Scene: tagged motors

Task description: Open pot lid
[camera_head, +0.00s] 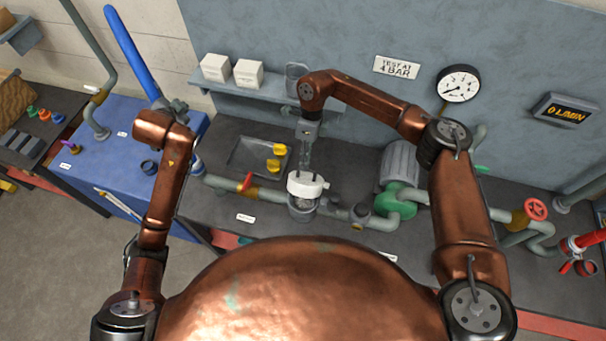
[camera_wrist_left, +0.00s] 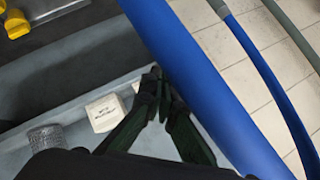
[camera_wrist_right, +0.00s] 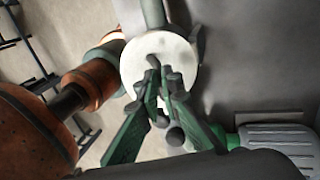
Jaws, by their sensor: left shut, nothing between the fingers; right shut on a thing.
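The white round lid (camera_head: 307,185) is above the grey pot-like housing (camera_head: 302,209) in the pipe line on the bench. The lid also shows as a white disc in the right wrist view (camera_wrist_right: 157,62). My right gripper (camera_head: 305,168) reaches down from above, its fingers shut on the knob of the lid. Part of the housing's opening seems to show below the lid, but how large the gap is I cannot tell. My left gripper (camera_wrist_left: 162,92) is shut and empty, beside a thick blue tube (camera_wrist_left: 195,75) in the left wrist view.
A green pump (camera_head: 398,200) stands right of the housing, with a red handwheel (camera_head: 536,209) farther right. A red-handled valve (camera_head: 246,182) is on the pipe to the left. White boxes (camera_head: 248,73) stand on the wall shelf.

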